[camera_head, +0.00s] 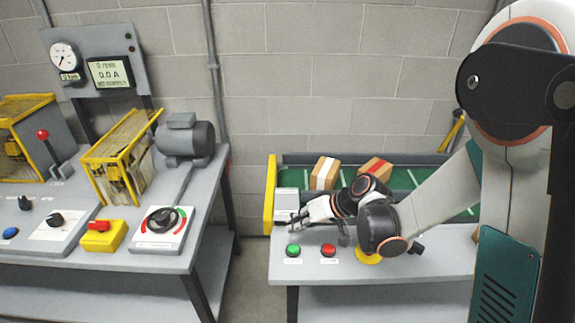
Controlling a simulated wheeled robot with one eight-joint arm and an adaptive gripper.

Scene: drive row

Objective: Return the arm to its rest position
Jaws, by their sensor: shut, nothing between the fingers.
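My arm comes in from the right side of the head view and bends down over the right-hand bench. My gripper (294,219) points left at the end of the wrist, just above the near left part of that bench. It is shut and empty. It is above and behind a green button (293,250) and a red button (328,250), apart from both. Part of my forearm hides the bench's right side, and a yellow round piece (369,258) shows partly under my wrist.
A green conveyor (405,180) carries two cardboard boxes (325,173) behind my wrist. A yellow end plate (270,195) stands at its left. The left bench (150,262) holds a motor (185,140), a dial (163,220), a yellow switch box (103,237) and yellow guards. A floor gap separates the benches.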

